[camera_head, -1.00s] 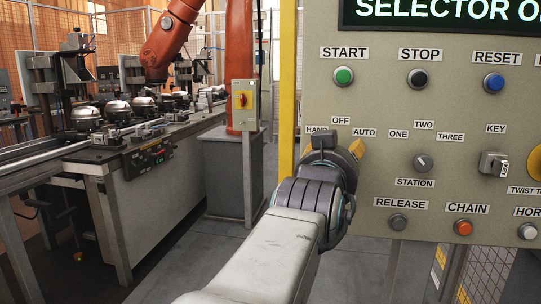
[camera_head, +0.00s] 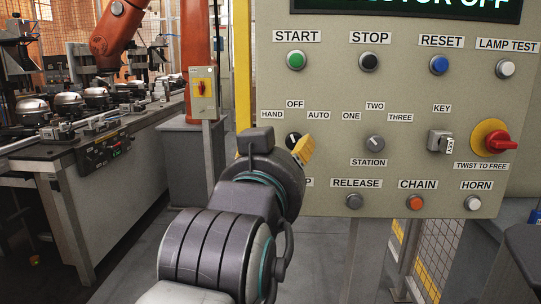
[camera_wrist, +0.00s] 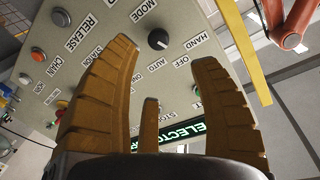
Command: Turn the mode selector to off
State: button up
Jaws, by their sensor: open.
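The mode selector (camera_head: 293,140) is a black round knob with a white mark, on the grey-green panel below the HAND, OFF and AUTO labels. My gripper partly covers its lower side in the head view. In the wrist view the whole knob (camera_wrist: 158,39) shows, with its white mark towards the OFF label (camera_wrist: 182,62). The display (camera_head: 440,4) is cut off at the top; its visible letters end in OFF. My gripper (camera_wrist: 165,52) is open and empty, its yellow fingers apart from the knob. In the head view my gripper's yellow fingertips (camera_head: 303,150) show just below the knob.
The station knob (camera_head: 375,143), key switch (camera_head: 439,141) and red emergency stop (camera_head: 499,141) stand to the right. The release (camera_head: 354,202), chain and horn buttons lie below. A yellow post (camera_head: 243,65) edges the panel's left. Bare floor lies left of my arm.

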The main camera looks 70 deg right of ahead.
aim_at(294, 143)
jog(key=shift+o, duration=0.3)
jog(key=d+n+b, duration=0.1)
jog(key=d+f+n+b, duration=0.1)
jog(key=d, duration=0.1)
jog(key=shift+w+d+b, duration=0.1)
jog(key=shift+w+b, duration=0.1)
jog(key=shift+b, duration=0.1)
jog(key=shift+c, duration=0.3)
jog(key=d, duration=0.1)
jog(key=n+b, duration=0.1)
jog(key=d, duration=0.1)
jog(key=shift+w+d+n+h+b, duration=0.25)
jog(key=shift+d+n+h+b, duration=0.05)
jog(key=shift+d+b, duration=0.1)
jog(key=shift+w+d+r+b, duration=0.1)
jog(key=shift+w+d+b, duration=0.05)
jog(key=shift+d, duration=0.75)
jog(key=shift+w+d+f+b, duration=0.1)
jog(key=shift+w+d+b, duration=0.1)
jog(key=shift+d, duration=0.75)
jog(key=shift+w+d+r+b, duration=0.1)
jog(key=shift+d+b, duration=0.05)
jog(key=shift+d, duration=0.75)
